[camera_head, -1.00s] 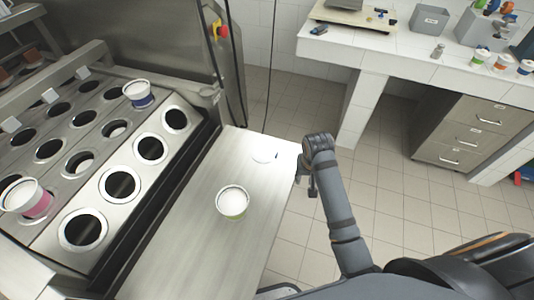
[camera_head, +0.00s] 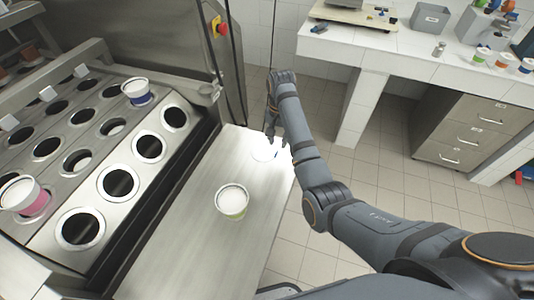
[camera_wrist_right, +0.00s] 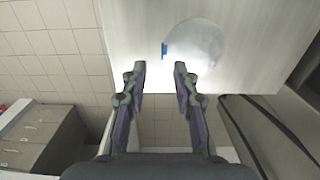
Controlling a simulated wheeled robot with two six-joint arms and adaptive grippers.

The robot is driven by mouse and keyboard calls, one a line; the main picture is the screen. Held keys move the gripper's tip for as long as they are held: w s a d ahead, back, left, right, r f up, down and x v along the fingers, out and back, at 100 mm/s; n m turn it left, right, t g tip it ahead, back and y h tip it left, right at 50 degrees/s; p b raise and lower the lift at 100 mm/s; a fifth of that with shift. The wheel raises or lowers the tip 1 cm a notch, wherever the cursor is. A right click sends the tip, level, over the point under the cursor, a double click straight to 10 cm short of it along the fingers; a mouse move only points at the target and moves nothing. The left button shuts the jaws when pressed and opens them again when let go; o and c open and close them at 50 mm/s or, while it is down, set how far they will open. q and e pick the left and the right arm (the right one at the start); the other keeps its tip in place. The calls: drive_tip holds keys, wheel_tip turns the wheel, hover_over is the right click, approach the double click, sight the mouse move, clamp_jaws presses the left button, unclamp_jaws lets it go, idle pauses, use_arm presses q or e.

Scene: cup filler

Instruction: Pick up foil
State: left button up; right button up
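The foil (camera_wrist_right: 197,45) is a thin, pale round disc with a small blue tab, lying flat on the steel table. In the head view the foil (camera_head: 264,152) is a faint round shape at the table's far right corner, partly beside my gripper. My right gripper (camera_wrist_right: 160,68) is open and empty, its two fingers apart and short of the disc, with the blue tab ahead of the gap between them. In the head view my right gripper (camera_head: 276,138) is over the table edge by the foil. My left gripper is not in view.
A white-topped cup (camera_head: 232,201) stands on the steel table (camera_head: 180,240). The filler plate (camera_head: 100,240) with round holes is at left, holding a blue cup (camera_head: 138,92) and a pink cup (camera_head: 24,196). A tiled counter (camera_head: 400,45) is at back right.

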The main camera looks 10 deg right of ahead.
sight(277, 152)
drive_tip(key=shift+w+f, duration=0.2)
drive_tip(key=shift+f, duration=2.9)
drive_tip(key=shift+c, duration=0.5)
clamp_jaws()
